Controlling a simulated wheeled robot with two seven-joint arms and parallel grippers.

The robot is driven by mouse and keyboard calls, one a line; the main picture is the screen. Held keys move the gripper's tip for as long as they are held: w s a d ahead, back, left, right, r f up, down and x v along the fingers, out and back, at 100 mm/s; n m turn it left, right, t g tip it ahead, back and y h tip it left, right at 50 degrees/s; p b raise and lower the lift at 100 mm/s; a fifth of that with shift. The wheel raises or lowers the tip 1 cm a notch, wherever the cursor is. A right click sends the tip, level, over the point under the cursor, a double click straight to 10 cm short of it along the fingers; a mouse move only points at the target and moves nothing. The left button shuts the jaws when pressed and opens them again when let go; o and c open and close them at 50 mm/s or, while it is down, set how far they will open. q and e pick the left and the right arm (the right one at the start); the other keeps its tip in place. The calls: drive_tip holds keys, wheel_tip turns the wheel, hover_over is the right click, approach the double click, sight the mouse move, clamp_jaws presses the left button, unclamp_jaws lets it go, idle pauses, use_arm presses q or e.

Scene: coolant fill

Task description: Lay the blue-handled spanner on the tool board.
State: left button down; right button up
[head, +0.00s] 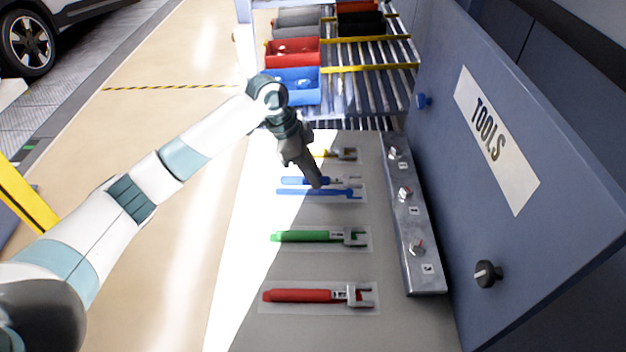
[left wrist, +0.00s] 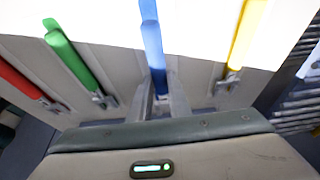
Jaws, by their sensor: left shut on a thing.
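The blue-handled spanner (head: 300,181) is in the grip of my left gripper (head: 316,184), over the grey tool board (head: 310,263). A flat blue spanner shape (head: 290,192) shows on the board just in front of it, on a pale patch. In the left wrist view the blue handle (left wrist: 152,45) runs up from between the two fingers of my left gripper (left wrist: 161,105). The fingers hide part of the spanner's head. I cannot tell whether the spanner touches the board. My right gripper is not in view.
Green (head: 305,236) and red (head: 300,295) spanners lie on the near board; a yellow one (head: 322,154) lies beyond. A metal strip with knobs (head: 412,220) and an upright TOOLS panel (head: 500,140) border the right. Red (head: 292,53) and blue (head: 292,85) bins stand behind.

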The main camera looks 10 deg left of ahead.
use_arm(q)
wheel_tip(320, 180, down, 2)
drive_tip(key=shift+p, duration=0.4)
drive_tip(key=shift+f, duration=0.4)
drive_tip(key=shift+f, duration=0.15)
drive_tip(key=c, duration=1.6)
unclamp_jaws()
drive_tip(key=shift+c, duration=0.2)
drive_tip(key=b+v, duration=0.2)
drive_tip(key=v, duration=1)
drive_tip(key=shift+r+b, duration=0.2)
drive_tip(key=shift+b, duration=0.2)
drive_tip(key=shift+f, duration=0.1)
